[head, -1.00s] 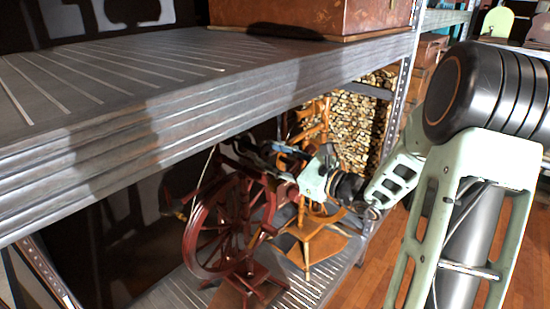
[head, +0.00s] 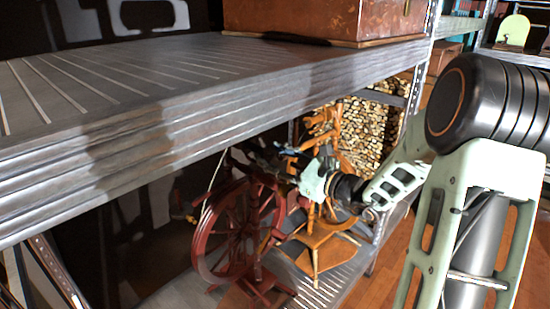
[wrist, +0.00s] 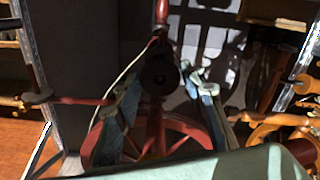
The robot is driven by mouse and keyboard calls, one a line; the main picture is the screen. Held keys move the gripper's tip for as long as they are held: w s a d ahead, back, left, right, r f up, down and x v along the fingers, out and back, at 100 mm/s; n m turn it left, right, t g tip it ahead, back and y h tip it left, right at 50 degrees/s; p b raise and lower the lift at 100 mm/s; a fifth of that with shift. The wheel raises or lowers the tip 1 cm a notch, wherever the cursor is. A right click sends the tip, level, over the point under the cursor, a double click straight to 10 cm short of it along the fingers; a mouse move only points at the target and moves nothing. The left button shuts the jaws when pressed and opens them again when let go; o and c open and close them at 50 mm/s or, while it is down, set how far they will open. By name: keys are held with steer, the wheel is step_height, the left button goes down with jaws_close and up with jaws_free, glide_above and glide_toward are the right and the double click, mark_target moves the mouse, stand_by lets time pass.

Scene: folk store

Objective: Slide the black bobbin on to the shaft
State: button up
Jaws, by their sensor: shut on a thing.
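My gripper (head: 283,158) reaches in under the shelf board, above and right of the dark red spinning wheel (head: 203,240). In the wrist view its two blue-padded fingers (wrist: 160,88) are closed about the black bobbin (wrist: 158,70), whose round dark end faces the camera. The red wheel (wrist: 185,127) shows below and beyond the bobbin in that view, with a red post (wrist: 161,14) above it. A pale cord runs beside the left finger. The shaft cannot be made out; the bobbin and fingers may hide it. In the head view the bobbin is too dark to tell apart.
The thick grey shelf board (head: 190,120) lies over my gripper. An orange wooden spinning wheel (head: 322,250) stands close behind and right of it. Stacked logs (head: 370,130) and a metal shelf upright (head: 408,140) are farther right. A copper-brown chest (head: 320,20) rests on the upper board.

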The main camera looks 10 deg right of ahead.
steer(key=o, duration=0.9)
steer(key=v, duration=1.2)
